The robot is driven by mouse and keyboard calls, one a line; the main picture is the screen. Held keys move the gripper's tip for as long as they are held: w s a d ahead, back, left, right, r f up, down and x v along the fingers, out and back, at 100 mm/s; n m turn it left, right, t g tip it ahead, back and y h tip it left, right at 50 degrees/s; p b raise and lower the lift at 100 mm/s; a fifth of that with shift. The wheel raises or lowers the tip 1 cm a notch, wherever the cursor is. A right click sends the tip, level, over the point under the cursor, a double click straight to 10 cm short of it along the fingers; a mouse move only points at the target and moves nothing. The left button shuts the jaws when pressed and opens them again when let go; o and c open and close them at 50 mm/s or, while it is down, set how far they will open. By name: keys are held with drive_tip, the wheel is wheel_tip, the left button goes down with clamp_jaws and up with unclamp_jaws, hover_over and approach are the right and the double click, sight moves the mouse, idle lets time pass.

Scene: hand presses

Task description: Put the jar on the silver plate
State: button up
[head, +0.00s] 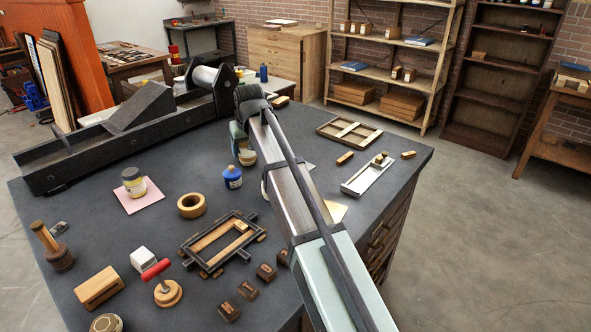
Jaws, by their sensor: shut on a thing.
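My gripper (241,143) is over the middle of the dark bench, partly hidden behind my own arm. It is shut on a pale, tan, rounded thing (247,157), mostly hidden; I cannot tell if this is a jar or if it touches the bench.
A blue bottle (232,178) stands just below my gripper in the picture. A long black press (120,135) fills the back left. A wooden frame (349,133) lies back right.

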drive_tip(key=w+d+m+h, duration=0.1)
drive_tip(key=w+d, duration=0.2)
drive_tip(key=d, duration=0.5)
drive_tip(key=w+d+m, duration=0.1)
drive_tip(key=w+d, duration=0.2)
drive_tip(key=d, duration=0.5)
drive_tip(key=shift+w+a+f, duration=0.1)
drive_tip(key=shift+w+f, duration=0.1)
drive_tip(key=shift+f, duration=2.15)
drive_tip(key=shift+w+a+f, duration=0.1)
drive_tip(key=shift+w+f, duration=0.05)
drive_tip(key=shift+f, duration=2.2)
drive_tip(key=o, duration=1.2)
drive_tip(key=shift+f, duration=0.1)
drive_tip(key=v, duration=1.2)
drive_tip(key=shift+s, duration=0.15)
